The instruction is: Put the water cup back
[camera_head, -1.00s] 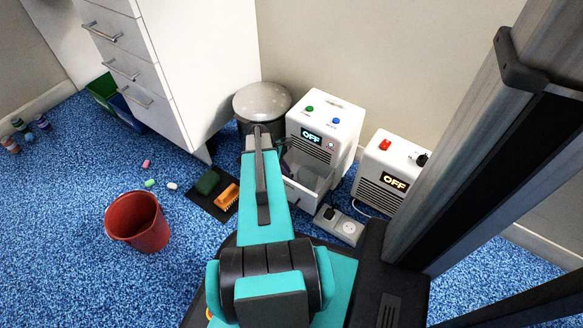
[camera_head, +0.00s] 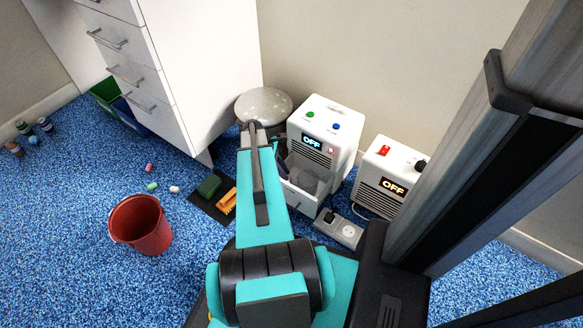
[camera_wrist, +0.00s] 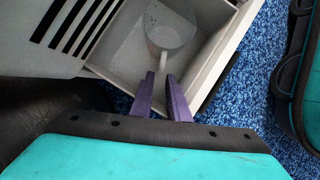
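The water cup (camera_wrist: 170,32) is a pale grey, round cup with a handle, inside the open drawer (camera_wrist: 214,70) of a white machine (camera_head: 322,140). In the head view the drawer front (camera_head: 300,197) stands out low on the machine, whose display reads OFF. My gripper (camera_wrist: 160,76) has two purple fingers over the drawer's near edge. Their tips are apart, with the cup's handle just ahead and between them. I see no clear grip on it. In the head view my arm hides part of the drawer.
A second white unit (camera_head: 387,178) reading OFF and a power strip (camera_head: 338,230) stand to the right. A round-topped dark bin (camera_head: 264,104) is behind my arm. A red bucket (camera_head: 141,225) and a dark mat (camera_head: 205,208) lie left.

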